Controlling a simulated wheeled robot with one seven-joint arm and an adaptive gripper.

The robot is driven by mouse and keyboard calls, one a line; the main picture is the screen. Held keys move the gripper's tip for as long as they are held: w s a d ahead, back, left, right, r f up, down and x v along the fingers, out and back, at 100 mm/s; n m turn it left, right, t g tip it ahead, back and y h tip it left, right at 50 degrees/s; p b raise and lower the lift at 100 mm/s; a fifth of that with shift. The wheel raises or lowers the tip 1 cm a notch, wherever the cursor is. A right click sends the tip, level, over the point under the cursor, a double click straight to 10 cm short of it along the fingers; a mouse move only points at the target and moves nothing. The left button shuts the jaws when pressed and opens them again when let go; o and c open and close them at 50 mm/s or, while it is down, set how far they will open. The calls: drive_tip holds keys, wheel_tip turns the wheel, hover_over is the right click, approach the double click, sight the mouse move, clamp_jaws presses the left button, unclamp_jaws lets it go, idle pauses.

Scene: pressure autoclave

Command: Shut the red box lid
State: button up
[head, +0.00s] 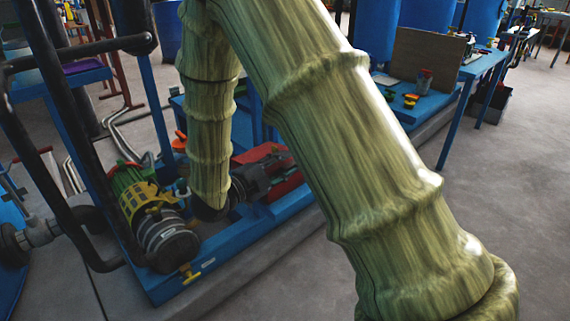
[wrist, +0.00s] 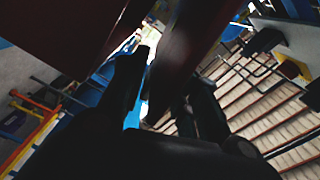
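The red box (head: 288,180) sits low on the blue frame in the head view, right of my gripper and partly hidden by my arm. My gripper (head: 258,181) is dark and reaches to the box's left side. In the wrist view, dark red panels of the box (wrist: 52,32) fill the top. One panel, seemingly the lid (wrist: 190,38), extends down between the two black fingers of my gripper (wrist: 168,75). The fingers stand apart, with a bright gap beside the left one. Whether either finger touches the panel is unclear. The lid's exact angle is hidden.
A green and yellow pump motor (head: 150,205) stands on the blue frame, left of the gripper. Black pipes (head: 45,130) rise at the left. A blue table (head: 482,66) stands at the back right. Grey floor (head: 500,190) is clear at the right.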

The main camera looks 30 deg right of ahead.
drive_tip(key=v, duration=1.1)
drive_tip(key=shift+a, duration=0.25)
drive_tip(key=shift+s+f, duration=0.1)
drive_tip(key=shift+s, duration=0.05)
